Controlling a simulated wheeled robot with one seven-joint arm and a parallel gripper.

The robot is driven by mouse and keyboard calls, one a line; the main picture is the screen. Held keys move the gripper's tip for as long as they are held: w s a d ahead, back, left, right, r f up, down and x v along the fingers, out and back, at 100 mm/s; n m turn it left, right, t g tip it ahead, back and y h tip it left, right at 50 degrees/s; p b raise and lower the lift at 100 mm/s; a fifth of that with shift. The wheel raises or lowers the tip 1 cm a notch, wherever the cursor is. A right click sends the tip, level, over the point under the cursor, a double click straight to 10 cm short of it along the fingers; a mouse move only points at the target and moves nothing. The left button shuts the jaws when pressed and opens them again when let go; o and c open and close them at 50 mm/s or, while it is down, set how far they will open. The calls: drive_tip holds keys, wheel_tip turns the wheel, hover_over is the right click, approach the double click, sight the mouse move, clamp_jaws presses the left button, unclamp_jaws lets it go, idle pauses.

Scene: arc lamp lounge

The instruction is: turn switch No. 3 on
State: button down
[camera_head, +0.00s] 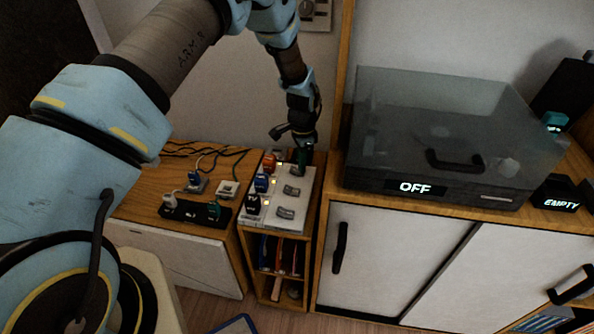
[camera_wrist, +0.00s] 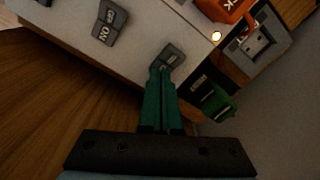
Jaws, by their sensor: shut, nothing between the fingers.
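A white switch panel (camera_head: 272,215) lies on top of the narrow wooden cabinet, with grey rocker switches along its right side and coloured plugs along its left. In the wrist view, the green fingers of my gripper (camera_wrist: 162,72) are shut and empty. Their tips are at a grey rocker switch (camera_wrist: 172,55) near the panel's end and partly cover it; I cannot tell whether they touch. Another rocker (camera_wrist: 110,22) bears ON lettering. In the head view my gripper (camera_head: 303,158) is over the panel's far end. I cannot read switch numbers, so which is No. 3 is unclear.
An orange plug (camera_wrist: 225,8) and a lit indicator sit beside the rocker at the fingers. A black power strip (camera_head: 188,211) with plugs and cables lies on the left.

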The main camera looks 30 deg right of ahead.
wheel_tip(320, 180, up, 7)
drive_tip(key=p, duration=0.3)
drive_tip(key=shift+p, duration=0.35)
drive_tip(key=shift+f, duration=0.1)
idle(0.3)
drive_tip(key=w+a+r+n, duration=0.2)
drive_tip(key=a+r+n, duration=0.1)
drive_tip(key=a+r, duration=0.4)
drive_tip(key=w+a+r+n, duration=0.3)
drive_tip(key=a+r+n, duration=0.1)
drive_tip(key=a, duration=0.6)
drive_tip(key=w+a+r+n, duration=0.2)
drive_tip(key=a+r+n, duration=0.1)
drive_tip(key=a+r, duration=0.4)
drive_tip(key=s+a+r+n, duration=0.2)
drive_tip(key=s+a+n, duration=0.1)
drive_tip(key=a, duration=0.3)
drive_tip(key=s+a+r+n+t, duration=0.1)
drive_tip(key=s+a+r+n, duration=0.1)
drive_tip(key=a, duration=0.5)
drive_tip(key=s+a+r+n, duration=0.2)
drive_tip(key=s+a+n, duration=0.2)
drive_tip(key=s+a, duration=0.2)
drive_tip(key=shift+a+n+t, duration=0.3)
drive_tip(key=shift+a, duration=0.35)
